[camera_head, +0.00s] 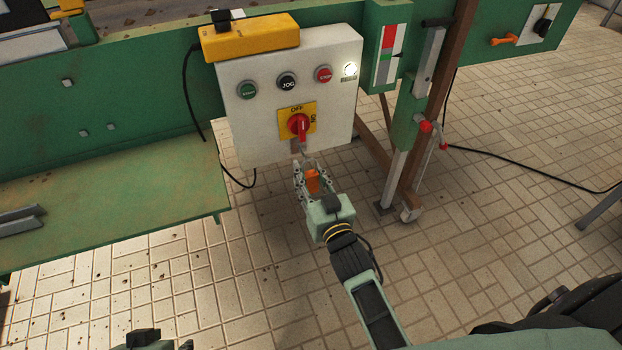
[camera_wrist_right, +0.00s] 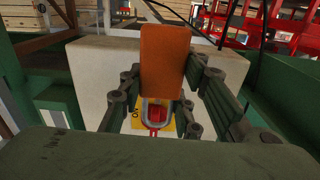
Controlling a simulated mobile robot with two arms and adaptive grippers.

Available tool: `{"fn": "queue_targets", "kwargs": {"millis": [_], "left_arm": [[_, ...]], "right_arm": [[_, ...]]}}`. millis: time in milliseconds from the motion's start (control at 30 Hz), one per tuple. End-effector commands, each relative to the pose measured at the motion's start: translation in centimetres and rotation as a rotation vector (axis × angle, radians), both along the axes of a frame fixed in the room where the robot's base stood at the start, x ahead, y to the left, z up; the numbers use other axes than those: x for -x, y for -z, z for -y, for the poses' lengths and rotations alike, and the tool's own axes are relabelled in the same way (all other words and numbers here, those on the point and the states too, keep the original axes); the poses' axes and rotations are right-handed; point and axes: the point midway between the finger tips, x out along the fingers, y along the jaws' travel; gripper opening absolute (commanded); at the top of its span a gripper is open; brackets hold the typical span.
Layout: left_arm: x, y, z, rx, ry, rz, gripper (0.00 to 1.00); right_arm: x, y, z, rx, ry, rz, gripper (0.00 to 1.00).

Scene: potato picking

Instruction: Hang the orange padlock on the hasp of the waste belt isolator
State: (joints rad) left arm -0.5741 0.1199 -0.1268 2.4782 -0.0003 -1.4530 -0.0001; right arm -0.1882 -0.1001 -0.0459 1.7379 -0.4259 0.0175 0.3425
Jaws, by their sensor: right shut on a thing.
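The orange padlock (camera_head: 313,181) is held between the fingers of my right gripper (camera_head: 312,172), just below the isolator on the white control box. In the right wrist view the padlock (camera_wrist_right: 164,60) stands between the fingers (camera_wrist_right: 160,95), its grey shackle pointing toward the isolator. The isolator's red handle (camera_head: 299,126) sits on a yellow plate marked OFF (camera_head: 284,110). A small grey hasp (camera_head: 297,146) shows just below it; I cannot tell whether the shackle touches it. My left gripper (camera_head: 152,339) shows only in part at the bottom edge, its fingers unclear.
The white control box (camera_head: 235,130) carries several buttons and a lit lamp (camera_head: 350,69). A yellow box (camera_head: 250,38) sits on top with a black cable. A green table (camera_head: 120,205) lies to the left.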

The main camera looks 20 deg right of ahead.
Motion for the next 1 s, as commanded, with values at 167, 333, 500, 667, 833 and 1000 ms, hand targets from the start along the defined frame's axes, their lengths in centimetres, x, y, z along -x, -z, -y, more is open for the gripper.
{"fn": "queue_targets", "kwargs": {"millis": [167, 333, 500, 667, 833, 1000], "left_arm": [[-1.2, -0.3, 0.4, 0.010, 0.005, 0.047, 0.40], [-2.4, -0.8, 0.8, 0.020, 0.010, 0.094, 0.40], [-3.2, -1.1, 1.2, 0.031, 0.014, 0.134, 0.40], [-3.9, -1.4, 1.4, 0.039, 0.016, 0.169, 0.40], [-4.6, -1.6, 1.6, 0.047, 0.018, 0.206, 0.40], [-5.4, -2.0, 1.9, 0.056, 0.021, 0.246, 0.40]], "right_arm": [[-0.4, 0.0, 0.0, 0.000, -0.001, 0.002, 0.03], [-0.7, 0.1, 0.0, 0.000, -0.001, 0.001, 0.03], [-1.0, 0.1, 0.0, 0.000, 0.000, 0.001, 0.03], [-1.3, 0.1, 0.0, 0.001, 0.000, 0.001, 0.03], [-1.6, 0.1, -0.1, 0.001, 0.000, 0.002, 0.03], [-1.9, 0.2, -0.1, 0.001, 0.000, 0.002, 0.03]]}}
